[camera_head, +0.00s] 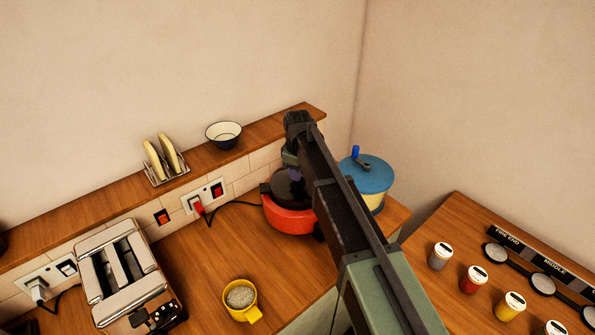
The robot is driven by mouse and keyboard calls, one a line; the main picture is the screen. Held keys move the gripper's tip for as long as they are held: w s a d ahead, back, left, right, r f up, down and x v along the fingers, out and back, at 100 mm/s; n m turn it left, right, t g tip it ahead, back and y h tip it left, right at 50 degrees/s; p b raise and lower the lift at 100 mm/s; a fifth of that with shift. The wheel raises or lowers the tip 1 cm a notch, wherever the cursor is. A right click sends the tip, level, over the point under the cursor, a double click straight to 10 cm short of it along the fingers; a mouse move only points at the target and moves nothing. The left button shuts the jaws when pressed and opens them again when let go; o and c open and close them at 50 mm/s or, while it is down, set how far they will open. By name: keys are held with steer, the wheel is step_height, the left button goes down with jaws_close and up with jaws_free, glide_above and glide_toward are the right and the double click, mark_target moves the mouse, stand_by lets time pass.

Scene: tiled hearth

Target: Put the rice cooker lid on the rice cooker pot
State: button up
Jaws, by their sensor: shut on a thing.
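The rice cooker pot (289,221) is red and stands on the wooden counter against the tiled ledge, partly hidden behind my arm. The dark, round rice cooker lid (283,190) is over the pot's opening. My gripper (294,173) points down above the pot and is shut on the lid's top. My arm hides the right side of the lid and pot. I cannot tell whether the lid touches the pot's rim or hovers just above it.
A blue-lidded container (372,178) stands close to the pot's right. A toaster (122,275), a yellow mug (241,299) and a rack of toast (165,160) are to the left. A bowl (223,135) sits on the ledge. Several small jars are on the right counter.

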steer(key=o, duration=1)
step_height(320, 180, up, 11)
steer(key=p, duration=1)
steer(key=shift+p, duration=0.4)
steer(key=shift+f, duration=0.1)
